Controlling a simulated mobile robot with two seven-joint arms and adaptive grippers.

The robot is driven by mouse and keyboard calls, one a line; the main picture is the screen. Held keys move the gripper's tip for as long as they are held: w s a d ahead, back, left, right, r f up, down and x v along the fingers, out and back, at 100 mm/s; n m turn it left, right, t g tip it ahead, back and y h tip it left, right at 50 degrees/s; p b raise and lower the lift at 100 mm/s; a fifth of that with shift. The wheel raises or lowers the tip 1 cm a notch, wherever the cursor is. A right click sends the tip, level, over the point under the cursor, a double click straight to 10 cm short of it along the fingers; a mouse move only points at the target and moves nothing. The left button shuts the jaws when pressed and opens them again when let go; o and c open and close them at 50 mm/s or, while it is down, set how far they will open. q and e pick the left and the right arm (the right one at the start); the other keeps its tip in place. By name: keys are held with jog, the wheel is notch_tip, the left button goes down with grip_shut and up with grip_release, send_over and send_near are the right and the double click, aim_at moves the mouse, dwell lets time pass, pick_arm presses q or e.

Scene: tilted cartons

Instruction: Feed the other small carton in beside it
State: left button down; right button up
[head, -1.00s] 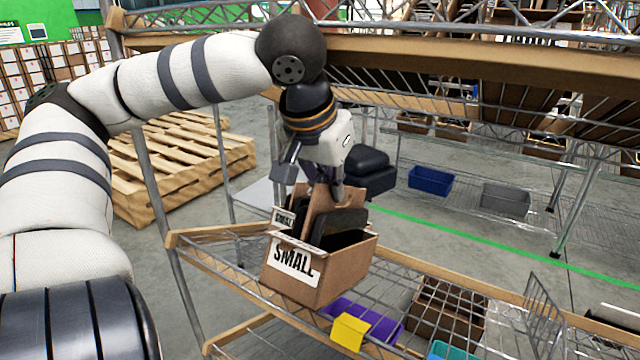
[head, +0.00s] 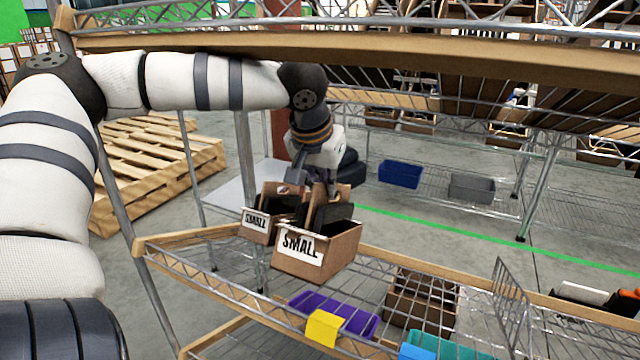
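The front small carton (head: 315,255) is an open brown box with a white "SMALL" label and dark contents. It is tilted, above the wire shelf (head: 290,300). My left gripper (head: 317,190) reaches down at its back edge and appears shut on its back wall; the fingertips are partly hidden. Another small carton (head: 256,226), also labelled "SMALL", stands just behind and to the left, partly covered by the front one. Whether the two cartons touch is unclear. My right gripper is not in view.
A purple bin (head: 358,316) with a yellow tag (head: 323,328) is below and to the right. A brown carton (head: 420,298) and a teal bin (head: 445,345) lie farther right. A wire divider (head: 510,305) stands there. An upper shelf beam (head: 420,55) runs above my arm.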

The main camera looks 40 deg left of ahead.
aim_at(325, 203)
pick_arm(q)
jog(key=shift+w+a+f, duration=0.2)
jog(key=shift+w+f, duration=0.15)
jog(key=shift+w, duration=0.4)
jog(key=shift+f, duration=0.2)
jog(key=shift+s+d+f, duration=0.15)
jog(key=shift+s+f, duration=0.3)
jog(key=shift+f, duration=0.35)
jog(key=shift+s+d+f, duration=0.15)
jog(key=shift+s+f, duration=0.25)
jog(key=shift+f, duration=0.4)
jog(key=shift+s+f, duration=0.1)
jog(key=shift+f, duration=0.1)
